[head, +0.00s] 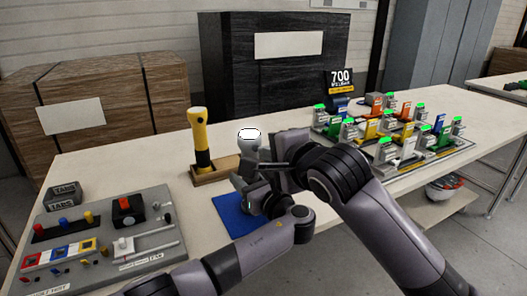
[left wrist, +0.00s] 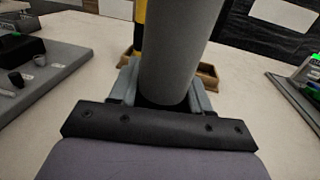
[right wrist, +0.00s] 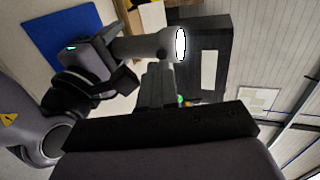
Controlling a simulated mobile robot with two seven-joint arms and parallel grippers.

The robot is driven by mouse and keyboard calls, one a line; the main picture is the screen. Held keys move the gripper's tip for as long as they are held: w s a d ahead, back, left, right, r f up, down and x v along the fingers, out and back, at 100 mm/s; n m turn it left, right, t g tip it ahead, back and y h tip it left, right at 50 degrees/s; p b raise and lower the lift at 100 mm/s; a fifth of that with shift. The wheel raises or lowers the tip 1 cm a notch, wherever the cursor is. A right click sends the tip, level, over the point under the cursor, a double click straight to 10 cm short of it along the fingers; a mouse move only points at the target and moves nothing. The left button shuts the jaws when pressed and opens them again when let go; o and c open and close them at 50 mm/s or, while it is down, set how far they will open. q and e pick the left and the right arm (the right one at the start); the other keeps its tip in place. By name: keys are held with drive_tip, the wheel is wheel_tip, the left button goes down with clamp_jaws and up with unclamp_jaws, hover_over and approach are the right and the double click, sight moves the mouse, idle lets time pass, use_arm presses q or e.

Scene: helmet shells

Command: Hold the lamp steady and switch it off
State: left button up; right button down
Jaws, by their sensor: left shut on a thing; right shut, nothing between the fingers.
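The lamp (head: 249,147) is a grey cylinder with a bright white glowing end. It stands about upright above a blue mat (head: 231,212). My left gripper (left wrist: 160,100) is shut around its grey body (left wrist: 178,45). In the right wrist view the lamp (right wrist: 145,47) lies across the picture with its glowing end to the right. My right gripper (head: 268,166) is shut and empty, right beside the lamp. In the right wrist view its fingertips (right wrist: 160,70) are close to the lamp body; I cannot tell whether they touch.
A yellow and black torch (head: 201,140) stands in a wooden holder (head: 215,174) behind. A grey panel of switches and blocks (head: 100,235) lies at left. Trays of colourful parts (head: 400,135) and a "700" sign (head: 340,80) are at right. The far table middle is clear.

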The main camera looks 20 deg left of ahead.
drive_tip(key=shift+x, duration=1.45)
drive_tip(key=shift+x, duration=0.8)
use_arm(q)
drive_tip(key=shift+d, duration=0.1)
use_arm(e)
drive_tip(key=shift+w+r, duration=0.1)
use_arm(q)
drive_tip(key=shift+f, duration=0.1)
use_arm(e)
drive_tip(key=v, duration=1)
drive_tip(key=shift+r, duration=0.35)
